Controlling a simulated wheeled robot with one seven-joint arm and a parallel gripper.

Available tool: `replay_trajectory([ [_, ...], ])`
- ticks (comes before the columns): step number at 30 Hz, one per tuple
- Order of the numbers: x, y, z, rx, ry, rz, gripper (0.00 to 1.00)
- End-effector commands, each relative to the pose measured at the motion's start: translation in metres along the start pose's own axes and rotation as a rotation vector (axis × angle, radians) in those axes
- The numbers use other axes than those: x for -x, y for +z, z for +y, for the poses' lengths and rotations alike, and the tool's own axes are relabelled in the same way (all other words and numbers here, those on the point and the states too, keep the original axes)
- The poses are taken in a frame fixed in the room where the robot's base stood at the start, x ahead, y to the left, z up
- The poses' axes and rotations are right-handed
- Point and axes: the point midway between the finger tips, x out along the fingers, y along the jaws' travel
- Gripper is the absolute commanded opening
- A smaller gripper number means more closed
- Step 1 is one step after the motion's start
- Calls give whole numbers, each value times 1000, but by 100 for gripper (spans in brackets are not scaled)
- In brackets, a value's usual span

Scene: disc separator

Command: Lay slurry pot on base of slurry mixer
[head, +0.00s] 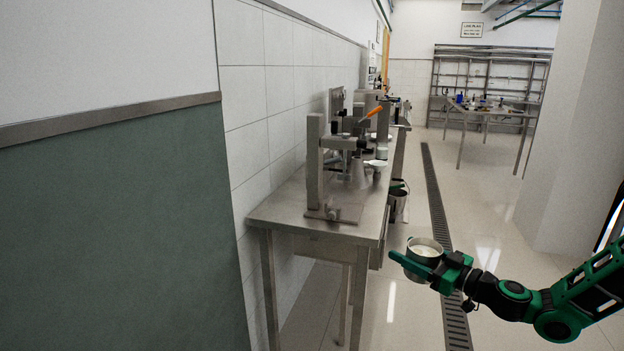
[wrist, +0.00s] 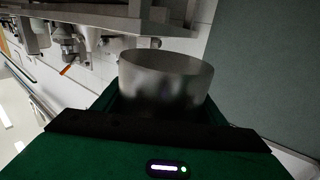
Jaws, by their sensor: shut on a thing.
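The slurry pot (head: 424,246) is a round, open metal cup with pale contents. It is upright in my gripper (head: 428,264), whose green fingers are shut around it. In the wrist view the pot (wrist: 165,88) sits between the fingers, and its underside is hidden. The pot is over the floor, to the right of the steel table's front corner and apart from it. A metal stand machine (head: 315,160) with a column and a flat base plate (head: 345,207) is at the table's near end. I cannot tell for sure that it is the slurry mixer.
The steel table (head: 275,212) runs along the tiled wall, with several other machines, one with an orange handle (head: 375,112). A floor drain (head: 436,195) and open floor lie right of it. A green-grey wall panel (head: 120,220) fills the left.

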Motion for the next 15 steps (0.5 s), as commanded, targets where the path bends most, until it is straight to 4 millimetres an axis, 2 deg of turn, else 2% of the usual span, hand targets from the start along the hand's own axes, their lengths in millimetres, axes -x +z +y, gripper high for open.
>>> replay_trajectory([
  [1,4,13,4,-10,19,2,28],
  [6,14,51,12,-9,78,2,28],
  [15,30,112,15,-9,166,3,28],
])
